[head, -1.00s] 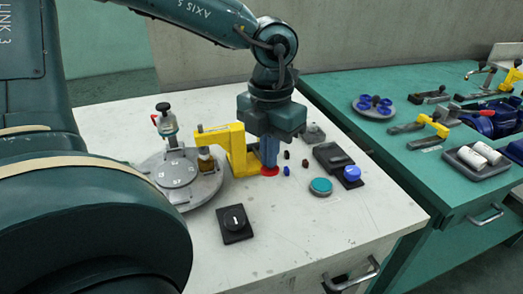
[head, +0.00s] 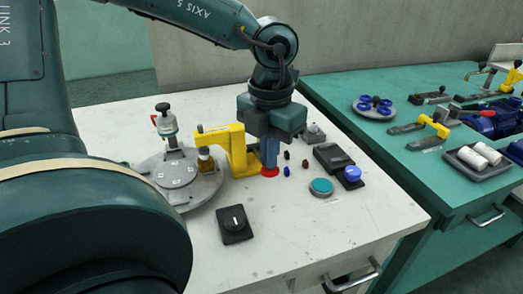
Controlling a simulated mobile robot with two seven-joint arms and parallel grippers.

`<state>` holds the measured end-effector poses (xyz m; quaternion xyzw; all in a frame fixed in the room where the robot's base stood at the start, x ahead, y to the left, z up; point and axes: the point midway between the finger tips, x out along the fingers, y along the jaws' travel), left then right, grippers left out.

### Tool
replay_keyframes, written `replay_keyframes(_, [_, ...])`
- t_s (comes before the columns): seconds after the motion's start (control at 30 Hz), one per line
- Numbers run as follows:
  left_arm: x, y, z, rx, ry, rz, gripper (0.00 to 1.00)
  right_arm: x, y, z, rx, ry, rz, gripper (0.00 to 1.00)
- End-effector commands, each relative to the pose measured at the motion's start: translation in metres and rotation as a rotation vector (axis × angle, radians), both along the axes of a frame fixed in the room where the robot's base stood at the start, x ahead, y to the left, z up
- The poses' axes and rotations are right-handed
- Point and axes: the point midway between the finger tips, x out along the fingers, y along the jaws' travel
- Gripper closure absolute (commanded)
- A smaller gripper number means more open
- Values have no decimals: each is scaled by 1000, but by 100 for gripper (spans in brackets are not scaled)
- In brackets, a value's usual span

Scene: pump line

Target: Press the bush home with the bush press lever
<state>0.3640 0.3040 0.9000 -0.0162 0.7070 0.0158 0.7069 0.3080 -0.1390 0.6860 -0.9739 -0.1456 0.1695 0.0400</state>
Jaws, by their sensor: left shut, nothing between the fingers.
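The yellow bush press (head: 239,150) stands beside a round grey turntable (head: 207,189). Its arm reaches left over a small brass-coloured bush (head: 205,163) at the turntable's right edge. My left gripper (head: 269,168) points straight down just right of the press, shut and empty. Its blue fingertips are at a red round piece (head: 271,172) beside the press, which may be the lever's end. I cannot tell whether they touch. The rest of the lever is hidden or not distinct. My right gripper is not in view.
A black switch box (head: 235,224) lies in front. Small blue and brown pieces, a teal round button (head: 321,187) and a black box with a blue knob (head: 352,174) lie to the right. A green bench (head: 400,160) with parts stands further right. The white table's front is clear.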

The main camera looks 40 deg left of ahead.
Motion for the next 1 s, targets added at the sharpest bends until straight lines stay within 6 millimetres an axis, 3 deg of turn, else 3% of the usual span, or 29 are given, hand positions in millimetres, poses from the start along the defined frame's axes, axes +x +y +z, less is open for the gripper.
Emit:
replay_keyframes(0.03, [0,0,-1,0,0,0,100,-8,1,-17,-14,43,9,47])
replay_keyframes(1.0, [0,0,-3,0,0,0,100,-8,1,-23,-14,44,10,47])
